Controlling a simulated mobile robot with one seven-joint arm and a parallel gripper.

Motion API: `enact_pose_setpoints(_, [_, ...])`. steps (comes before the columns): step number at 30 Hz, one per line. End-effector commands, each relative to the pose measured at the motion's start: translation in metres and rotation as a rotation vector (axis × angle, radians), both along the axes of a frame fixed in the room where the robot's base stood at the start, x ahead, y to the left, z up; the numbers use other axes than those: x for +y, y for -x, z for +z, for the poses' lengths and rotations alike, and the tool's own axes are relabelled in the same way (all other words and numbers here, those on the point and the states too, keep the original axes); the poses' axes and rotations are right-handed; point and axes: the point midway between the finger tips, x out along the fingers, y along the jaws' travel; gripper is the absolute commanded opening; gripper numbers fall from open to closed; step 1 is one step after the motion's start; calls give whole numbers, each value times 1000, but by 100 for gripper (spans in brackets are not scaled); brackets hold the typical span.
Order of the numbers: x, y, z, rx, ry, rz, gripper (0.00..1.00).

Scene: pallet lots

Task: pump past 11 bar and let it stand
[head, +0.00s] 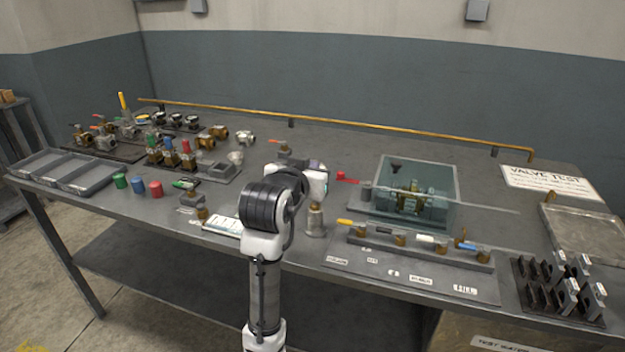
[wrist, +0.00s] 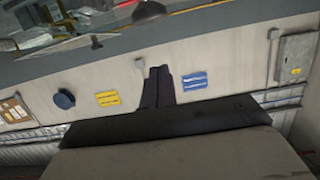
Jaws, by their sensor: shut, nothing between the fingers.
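My gripper (wrist: 158,76) shows in the wrist view as two dark fingers pressed together, with nothing between them. In the head view my arm rises at the front edge of the bench and its white wrist is near the bench's middle; the fingertips cannot be made out there. Right of the wrist stands a teal, clear-walled tank (head: 450,178) with a brass and green valve (head: 408,199) inside. A long thin grey bar (head: 480,206) runs along the tank's front to the right. A red handle (head: 346,178) lies left of the tank. I cannot make out any pressure reading.
A labelled plate (head: 400,275) with several colour-handled valves lies before the tank. A brass fitting (head: 315,220) stands beside my arm. Loose valves and grey trays (head: 88,178) fill the left. Dark slotted racks (head: 555,295) and a metal tray (head: 590,235) are right. A yellow pipe (head: 350,123) runs behind.

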Motion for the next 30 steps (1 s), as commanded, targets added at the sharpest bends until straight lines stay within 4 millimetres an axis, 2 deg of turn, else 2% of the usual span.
enact_pose_setpoints(2, [-6,-16,-3,3,0,-2,0])
enact_pose_setpoints(4, [-4,-14,-17,4,0,1,0])
enact_pose_setpoints(9, [-4,-14,-35,2,0,0,0])
enact_pose_setpoints(15, [-4,-13,-43,-1,0,0,0])
enact_pose_setpoints(25, [-4,-13,-44,-1,-1,0,0])
enact_pose_setpoints(30, [-4,-13,-64,1,0,-1,0])
